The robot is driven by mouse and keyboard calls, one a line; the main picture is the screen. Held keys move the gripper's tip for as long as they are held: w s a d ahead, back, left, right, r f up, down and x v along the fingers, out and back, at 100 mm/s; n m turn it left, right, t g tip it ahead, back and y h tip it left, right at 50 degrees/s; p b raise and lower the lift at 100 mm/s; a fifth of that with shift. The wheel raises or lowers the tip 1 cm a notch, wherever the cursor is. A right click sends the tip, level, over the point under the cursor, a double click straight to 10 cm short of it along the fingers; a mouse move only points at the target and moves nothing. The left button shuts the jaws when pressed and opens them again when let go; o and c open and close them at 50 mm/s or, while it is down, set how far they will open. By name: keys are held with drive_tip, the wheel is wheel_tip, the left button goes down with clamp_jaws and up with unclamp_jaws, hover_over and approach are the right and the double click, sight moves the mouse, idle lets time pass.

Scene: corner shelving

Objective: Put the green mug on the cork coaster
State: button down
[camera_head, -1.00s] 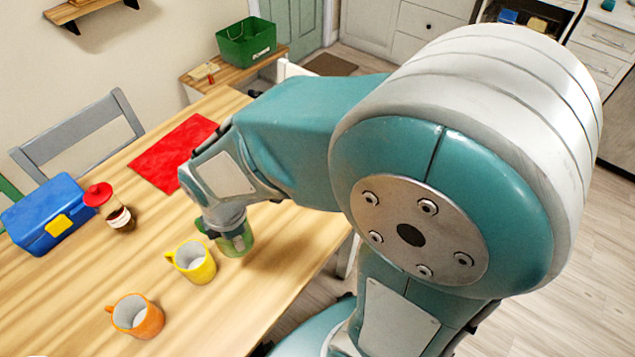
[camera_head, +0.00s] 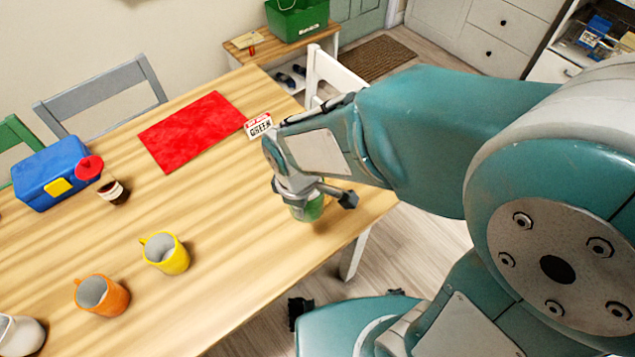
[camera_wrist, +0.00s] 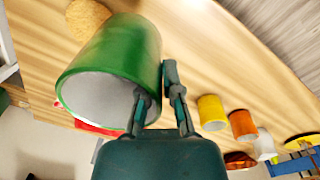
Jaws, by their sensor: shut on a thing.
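The green mug (camera_head: 308,210) is at the right side of the wooden table in the head view, partly hidden by my gripper (camera_head: 318,190). In the wrist view the green mug (camera_wrist: 108,65) fills the upper left, its open mouth toward the camera. My gripper (camera_wrist: 160,95) is shut on it at the right side of its rim; the exact contact is partly hidden. Whether the mug clears the table is hard to tell. I cannot make out the coaster in the head view.
A yellow mug (camera_head: 166,254), an orange mug (camera_head: 102,296) and a white mug (camera_head: 20,335) stand to the left. Bare table lies between mug and mat.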

drive_tip(key=w+f, duration=0.1)
drive_tip(key=w, duration=0.1)
drive_tip(key=w+d+f, duration=0.1)
drive_tip(key=w, duration=0.1)
drive_tip(key=w+f, duration=0.1)
drive_tip(key=w, duration=0.1)
drive_tip(key=shift+w+d+f, duration=0.1)
drive_tip(key=shift+w+d, duration=0.2)
drive_tip(key=shift+d, duration=0.05)
drive_tip(key=w+f, duration=0.1)
drive_tip(key=f, duration=0.1)
drive_tip(key=w+f, duration=0.3)
drive_tip(key=shift+w+f, duration=0.25)
drive_tip(key=shift+f, duration=0.15)
drive_tip(key=f, duration=0.2)
drive_tip(key=shift+d+f, duration=0.3)
drive_tip(key=shift+f, duration=0.05)
drive_tip(key=shift+a, duration=0.1)
drive_tip(key=c, duration=0.8)
unclamp_jaws()
